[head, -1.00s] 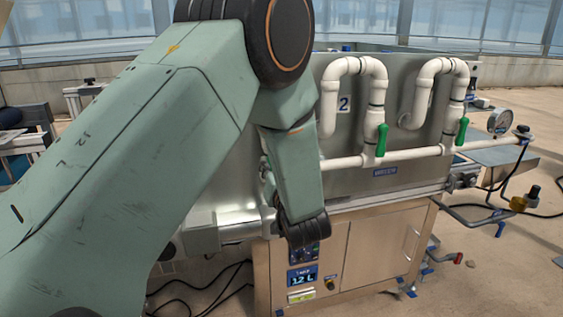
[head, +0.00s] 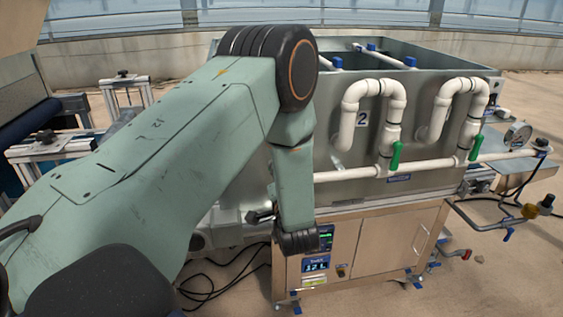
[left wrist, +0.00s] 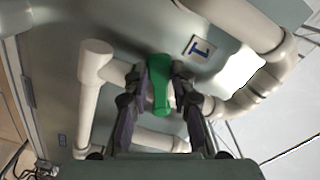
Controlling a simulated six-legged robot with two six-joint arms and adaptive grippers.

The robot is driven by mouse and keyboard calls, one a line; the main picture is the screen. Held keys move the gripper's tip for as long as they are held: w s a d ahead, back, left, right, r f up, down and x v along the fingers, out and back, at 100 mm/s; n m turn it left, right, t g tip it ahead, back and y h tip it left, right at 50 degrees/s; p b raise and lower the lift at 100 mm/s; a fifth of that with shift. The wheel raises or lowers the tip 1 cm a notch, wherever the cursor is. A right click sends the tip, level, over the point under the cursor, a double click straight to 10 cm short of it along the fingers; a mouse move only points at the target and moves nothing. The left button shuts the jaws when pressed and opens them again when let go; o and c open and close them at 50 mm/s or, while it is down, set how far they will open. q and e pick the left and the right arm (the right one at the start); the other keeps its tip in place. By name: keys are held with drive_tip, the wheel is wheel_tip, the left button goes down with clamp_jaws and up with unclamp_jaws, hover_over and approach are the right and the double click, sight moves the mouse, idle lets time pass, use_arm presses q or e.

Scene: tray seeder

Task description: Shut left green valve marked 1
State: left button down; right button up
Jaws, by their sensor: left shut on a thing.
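The green valve handle (left wrist: 160,92) shows in the left wrist view, beside a plate marked 1 (left wrist: 199,47). My left gripper (left wrist: 159,74) is shut on this handle, with one finger on each side. The handle runs up and down in that picture; how it lies to its own pipe is hard to tell. In the head view my left arm hides valve 1 and most of the gripper. My right gripper is in neither view.
White pipes (left wrist: 94,90) surround the gripper closely. In the head view, two other green handles (head: 396,156) (head: 476,147) hang on white pipes on the metal tank (head: 345,188). A control panel (head: 316,264) sits below. Cables (head: 215,292) lie on the floor.

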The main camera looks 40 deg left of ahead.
use_arm(q)
drive_tip(key=shift+a+r+m+p, duration=0.1)
drive_tip(key=shift+r+m+p, duration=0.7)
drive_tip(key=shift+m+p, duration=0.55)
drive_tip(key=shift+r+m+p, duration=0.75)
drive_tip(key=shift+m+p, duration=0.6)
drive_tip(key=c, duration=1.6)
unclamp_jaws()
drive_tip(key=o, duration=0.5)
drive_tip(key=shift+s+f, duration=0.1)
drive_tip(key=shift+s, duration=0.15)
